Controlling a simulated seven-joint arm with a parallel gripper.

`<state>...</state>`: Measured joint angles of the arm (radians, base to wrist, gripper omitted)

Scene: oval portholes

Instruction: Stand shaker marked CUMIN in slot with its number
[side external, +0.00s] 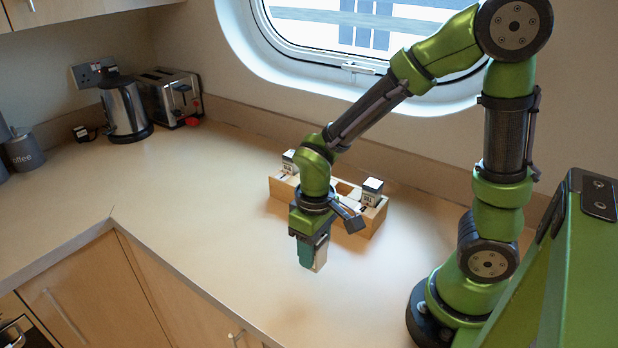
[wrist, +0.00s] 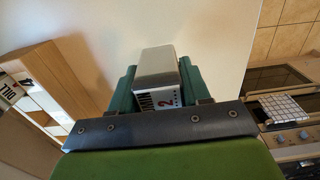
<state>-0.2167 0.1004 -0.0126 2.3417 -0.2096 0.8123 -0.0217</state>
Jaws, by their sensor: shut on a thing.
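My gripper (side external: 312,250) has teal fingers and is shut on a shaker (side external: 320,258), held in front of the rack, close above the counter. In the wrist view the held shaker (wrist: 166,75) has a grey top and a white label with a red 2. The black lettering beside it is partly hidden and looks like the end of CUMIN. The wooden rack (side external: 373,226) stands behind my gripper, its middle partly hidden by my arm. One white shaker with a dark-edged top (side external: 371,191) stands in its right end, another (side external: 289,162) in its left part.
In the wrist view the rack (wrist: 70,92) lies at the left, with a 4 and a partly seen shaker label (wrist: 8,94). A kettle (side external: 124,110), a toaster (side external: 172,98) and a coffee canister (side external: 24,148) stand far left. The counter around my gripper is clear.

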